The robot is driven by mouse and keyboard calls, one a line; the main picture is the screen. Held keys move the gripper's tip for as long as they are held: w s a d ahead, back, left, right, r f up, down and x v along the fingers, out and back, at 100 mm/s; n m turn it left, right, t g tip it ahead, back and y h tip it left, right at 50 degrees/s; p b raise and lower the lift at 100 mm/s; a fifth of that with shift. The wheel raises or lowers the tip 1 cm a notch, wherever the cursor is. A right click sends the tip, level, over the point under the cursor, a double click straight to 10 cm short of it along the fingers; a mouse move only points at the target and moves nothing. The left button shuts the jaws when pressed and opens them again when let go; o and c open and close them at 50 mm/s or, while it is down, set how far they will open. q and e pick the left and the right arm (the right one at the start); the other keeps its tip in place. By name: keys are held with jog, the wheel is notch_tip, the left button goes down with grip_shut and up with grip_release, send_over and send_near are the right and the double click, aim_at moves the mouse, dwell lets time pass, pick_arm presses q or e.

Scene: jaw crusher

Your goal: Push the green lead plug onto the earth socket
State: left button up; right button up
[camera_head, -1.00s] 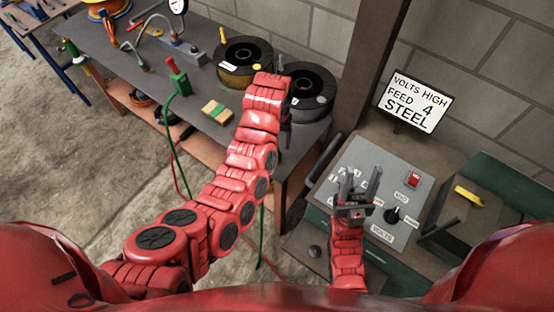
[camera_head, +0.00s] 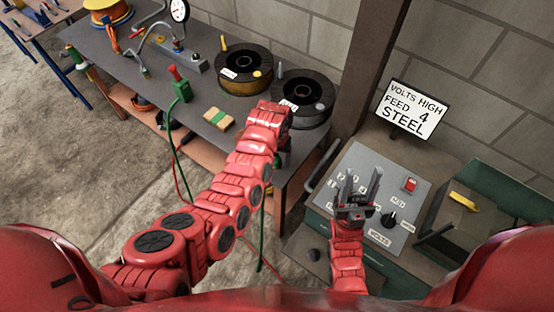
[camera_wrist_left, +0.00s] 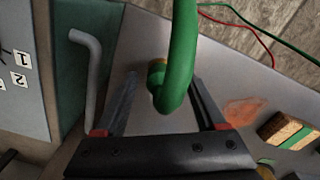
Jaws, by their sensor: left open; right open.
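A thick green lead (camera_wrist_left: 182,50) bends down between the fingers of my left gripper (camera_wrist_left: 165,78) in the left wrist view. Its green plug with a brass-coloured end (camera_wrist_left: 157,72) shows between them, on or just above the grey bench top. The fingers are apart, on either side of it, and I see no grip on it. In the head view my left forearm hides most of the gripper and the plug; only a bit of green (camera_head: 278,161) shows. My right gripper (camera_head: 357,188) is open and empty above the grey control panel (camera_head: 365,165). I cannot pick out the earth socket for certain.
Two wire spools (camera_head: 246,70) (camera_head: 303,97) stand at the back of the bench (camera_head: 205,95). A bent grey handle (camera_wrist_left: 91,75) stands beside the panel. A sign (camera_head: 411,108) stands behind it.

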pick_arm(q)
jog(key=shift+f, duration=0.1)
grip_shut()
dwell(0.4)
